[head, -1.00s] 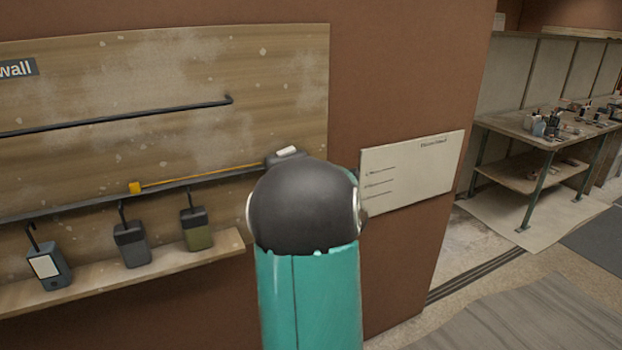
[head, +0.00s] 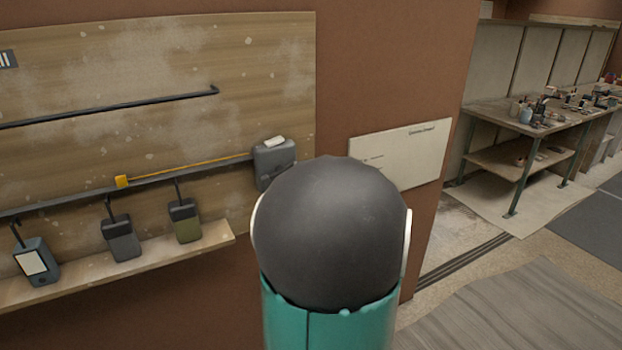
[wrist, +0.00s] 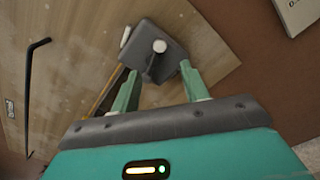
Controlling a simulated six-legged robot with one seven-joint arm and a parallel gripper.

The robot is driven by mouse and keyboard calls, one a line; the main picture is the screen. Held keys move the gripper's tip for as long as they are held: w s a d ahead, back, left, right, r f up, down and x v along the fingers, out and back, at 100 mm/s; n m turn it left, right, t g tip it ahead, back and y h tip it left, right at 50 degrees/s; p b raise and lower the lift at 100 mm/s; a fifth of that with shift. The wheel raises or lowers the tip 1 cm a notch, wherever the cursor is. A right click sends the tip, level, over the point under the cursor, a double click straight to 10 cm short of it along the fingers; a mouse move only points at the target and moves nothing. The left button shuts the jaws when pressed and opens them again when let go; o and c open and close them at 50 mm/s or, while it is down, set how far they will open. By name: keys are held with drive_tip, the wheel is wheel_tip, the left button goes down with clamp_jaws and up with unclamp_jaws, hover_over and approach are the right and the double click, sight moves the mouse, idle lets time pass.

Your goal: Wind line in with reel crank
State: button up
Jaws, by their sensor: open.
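The grey reel (head: 273,163) is mounted at the right end of the plywood board, with a pale tag on top. A yellow line (head: 190,167) runs left from it to a yellow block (head: 121,181). In the wrist view the reel (wrist: 176,38) lies just beyond my gripper (wrist: 158,70), whose two green fingers are apart. A crank with a pale round knob (wrist: 160,46) and a dark arm faces me. The knob shows above and between the fingertips; I cannot tell how far in front of them it is. My arm hides the gripper in the head view.
Several hanging grey and green boxes (head: 185,222) sit above a wooden ledge (head: 130,262) below the rail. A dark bar (head: 110,108) crosses the board above. A white sign (head: 400,155) is on the brown wall to the right. A cluttered workbench (head: 540,125) stands farther right.

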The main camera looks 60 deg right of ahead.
drive_tip(key=shift+v, duration=0.85)
drive_tip(key=w+d+m, duration=0.3)
drive_tip(key=w+m, duration=0.2)
drive_tip(key=m, duration=1)
drive_tip(key=w+d+m, duration=0.3)
drive_tip(key=w+m, duration=0.3)
drive_tip(key=m, duration=1)
drive_tip(key=shift+d, duration=0.4)
